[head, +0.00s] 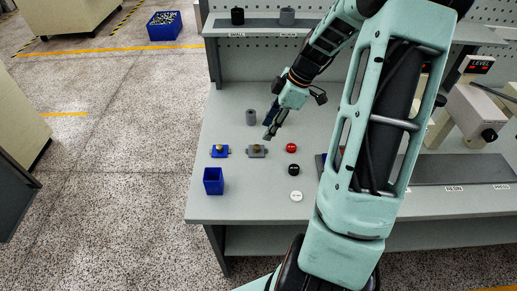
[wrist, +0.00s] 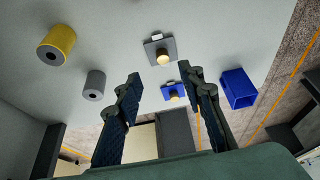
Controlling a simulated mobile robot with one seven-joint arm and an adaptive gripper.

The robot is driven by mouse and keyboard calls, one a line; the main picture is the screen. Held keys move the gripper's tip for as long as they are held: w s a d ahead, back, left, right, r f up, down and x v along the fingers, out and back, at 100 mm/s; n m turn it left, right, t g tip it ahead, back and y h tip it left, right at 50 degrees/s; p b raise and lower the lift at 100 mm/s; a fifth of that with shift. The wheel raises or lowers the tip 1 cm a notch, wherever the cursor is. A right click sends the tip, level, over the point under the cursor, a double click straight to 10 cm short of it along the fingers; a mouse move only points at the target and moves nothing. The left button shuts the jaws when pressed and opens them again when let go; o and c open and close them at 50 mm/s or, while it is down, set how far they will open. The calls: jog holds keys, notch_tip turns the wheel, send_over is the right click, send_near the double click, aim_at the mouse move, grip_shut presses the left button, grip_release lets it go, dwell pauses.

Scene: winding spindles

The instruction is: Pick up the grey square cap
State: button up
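The grey square cap (head: 257,154) lies flat on the bench top, with a round brass-coloured knob on it. In the wrist view the grey square cap (wrist: 153,50) lies just above the gap between my fingertips, apart from them. My gripper (head: 270,130) is above the bench, a little behind and to the right of the cap in the head view. In the wrist view my gripper (wrist: 160,76) has its two fingers spread, with nothing held between them.
A similar blue square piece (head: 220,152) lies left of the cap, with a blue open box (head: 213,183) in front. A grey cylinder (head: 251,117) stands behind. A yellow cylinder (wrist: 57,46) shows in the wrist view. Red (head: 292,148), black (head: 293,170) and white (head: 296,196) buttons are at right.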

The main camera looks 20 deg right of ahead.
aim_at(257, 146)
jog(key=x, duration=0.5)
jog(key=p+x, duration=0.1)
jog(key=x, duration=0.1)
jog(key=shift+s+a, duration=0.2)
jog(key=shift+a, duration=0.05)
jog(key=shift+w+a+f, duration=0.1)
jog(key=shift+a+f, duration=0.05)
jog(key=shift+f, duration=0.35)
grip_shut()
